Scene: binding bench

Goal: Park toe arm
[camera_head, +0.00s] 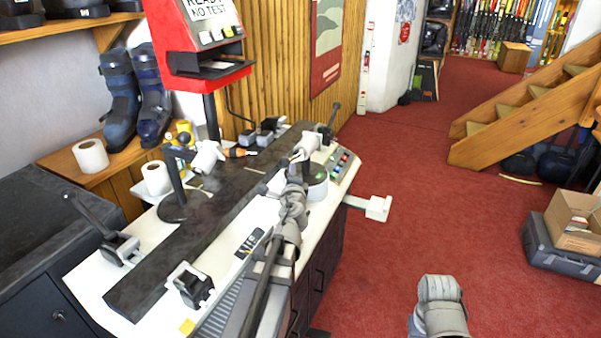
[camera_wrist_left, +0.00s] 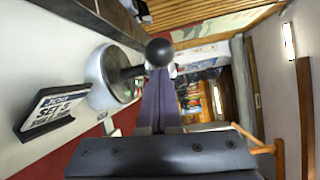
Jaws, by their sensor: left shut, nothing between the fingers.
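My left gripper (camera_head: 299,157) reaches over the bench from the near side, its fingers shut and empty. In the left wrist view its fingertips (camera_wrist_left: 158,78) point at a black ball knob (camera_wrist_left: 159,52), close to it; I cannot tell whether they touch. The knob ends a short dark rod on a round white unit (camera_wrist_left: 108,78), which looks like the toe arm. A small sign (camera_wrist_left: 50,112) beside it starts with "TOE". In the head view a white drum (camera_head: 317,184) stands beside my gripper, which partly hides the area.
A long dark bar (camera_head: 140,288) runs along the white bench, with clamps and a post on a round base (camera_head: 186,207). A red tester (camera_head: 205,60) stands behind. A white bracket (camera_head: 378,208) juts from the bench's right edge. The red floor to the right is largely clear.

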